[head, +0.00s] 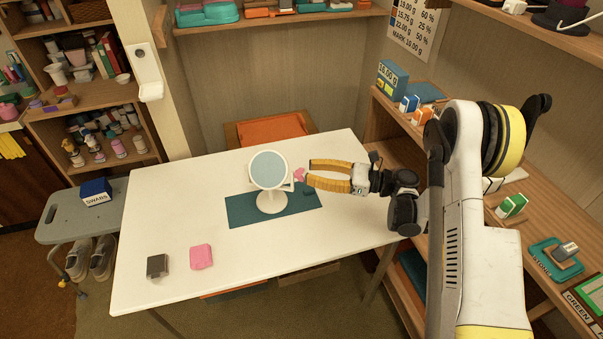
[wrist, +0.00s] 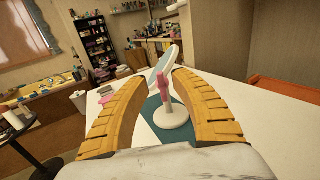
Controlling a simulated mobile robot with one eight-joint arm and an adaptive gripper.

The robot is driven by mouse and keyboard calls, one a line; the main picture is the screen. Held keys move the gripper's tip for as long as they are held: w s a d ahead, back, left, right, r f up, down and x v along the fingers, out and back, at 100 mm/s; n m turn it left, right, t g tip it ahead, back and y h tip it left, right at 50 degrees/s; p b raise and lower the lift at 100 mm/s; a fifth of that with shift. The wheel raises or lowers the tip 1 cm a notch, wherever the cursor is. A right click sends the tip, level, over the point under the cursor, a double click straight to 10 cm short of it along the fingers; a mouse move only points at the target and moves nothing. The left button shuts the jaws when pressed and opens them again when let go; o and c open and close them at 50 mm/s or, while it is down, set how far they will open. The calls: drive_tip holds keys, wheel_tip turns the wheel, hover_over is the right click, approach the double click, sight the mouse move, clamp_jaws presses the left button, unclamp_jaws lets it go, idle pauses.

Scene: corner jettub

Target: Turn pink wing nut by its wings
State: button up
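A white tilting mirror (head: 269,171) with a round pale-blue face stands on the table. Its pink wing nut (head: 299,175) is on the right side of the mirror mount. The wing nut also shows in the wrist view (wrist: 165,102), framed between my fingers, in front of the white stand (wrist: 173,117). My gripper (head: 310,172), with yellow-orange fingers, comes from the right. It is open and empty, its tips just right of the wing nut; I cannot tell whether they touch it.
The mirror stands on a teal mat (head: 240,209) on the white table (head: 180,230). A pink block (head: 201,256) and a dark grey block (head: 157,265) lie at the table's front left. An orange chair (head: 272,129) is behind the table. The table's left half is mostly clear.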

sight(301, 169)
drive_tip(key=shift+b+x, duration=0.3)
drive_tip(key=shift+x, duration=1.4)
drive_tip(key=shift+c, duration=0.4)
clamp_jaws()
